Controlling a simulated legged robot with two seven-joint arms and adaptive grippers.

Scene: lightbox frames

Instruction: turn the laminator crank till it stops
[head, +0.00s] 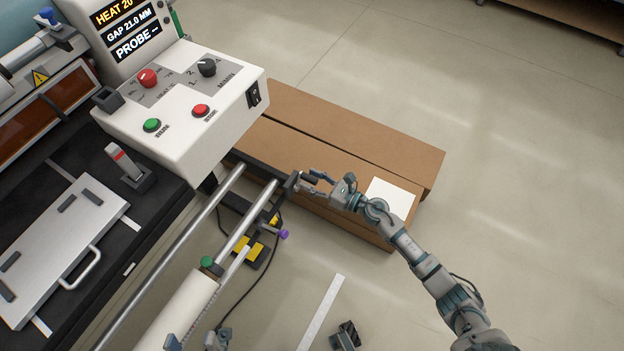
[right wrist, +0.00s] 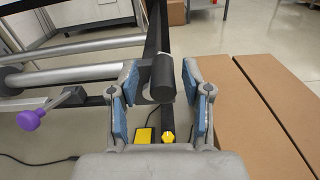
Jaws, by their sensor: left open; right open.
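The crank's black cylindrical handle (right wrist: 177,80) shows in the right wrist view between the blue-padded fingers of my right gripper (right wrist: 165,98). The fingers are apart, and I see space on both sides of the handle. In the head view my right gripper (head: 325,186) is at the crank, at the end of the laminator's roller frame, and partly hides it. My left gripper (head: 195,342) shows only its fingertips at the bottom edge, spread apart, near the white roll (head: 188,306). The laminator's control box (head: 185,135) is at upper left, its display reading a gap of 21.0 mm.
Cardboard boxes (head: 360,145) lie on the floor beside the crank. A metal plate (head: 65,250) with a handle lies on the black table at left. Open floor is to the right.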

